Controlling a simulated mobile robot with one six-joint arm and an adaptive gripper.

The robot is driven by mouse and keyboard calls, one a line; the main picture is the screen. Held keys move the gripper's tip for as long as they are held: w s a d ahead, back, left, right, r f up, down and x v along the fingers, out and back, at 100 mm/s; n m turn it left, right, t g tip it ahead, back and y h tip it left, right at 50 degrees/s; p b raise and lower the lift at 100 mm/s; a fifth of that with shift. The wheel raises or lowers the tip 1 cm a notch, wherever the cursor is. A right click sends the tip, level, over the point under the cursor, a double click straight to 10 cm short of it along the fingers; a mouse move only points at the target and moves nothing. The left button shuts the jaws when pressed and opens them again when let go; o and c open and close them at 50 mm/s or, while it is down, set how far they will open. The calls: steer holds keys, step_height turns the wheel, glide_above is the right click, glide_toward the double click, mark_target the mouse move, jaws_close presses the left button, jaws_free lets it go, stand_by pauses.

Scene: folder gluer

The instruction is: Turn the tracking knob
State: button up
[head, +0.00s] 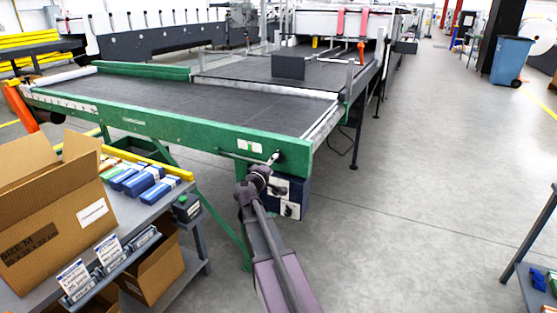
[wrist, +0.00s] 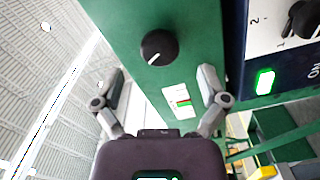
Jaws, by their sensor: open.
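A round black knob (wrist: 157,46) with a white pointer line sits on the green frame face in the wrist view. A small white label with red and green marks (wrist: 181,101) is beside it. I cannot read whether this is the tracking knob. My gripper (wrist: 163,74) is open, its two fingers spread to either side of the knob's line and short of it, with nothing between them. In the head view my arm's end is at the near corner of the green conveyor frame (head: 225,135), and it hides part of that corner.
A control box (head: 291,196) hangs under the frame; the wrist view shows its numbered black dial (wrist: 305,18) and lit green switch (wrist: 265,81) close to the right finger. A cart with a cardboard box (head: 60,215) stands left.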

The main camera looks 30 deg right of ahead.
mark_target(278, 159)
steer(key=shift+x, duration=2.4)
steer(key=c, duration=1.1)
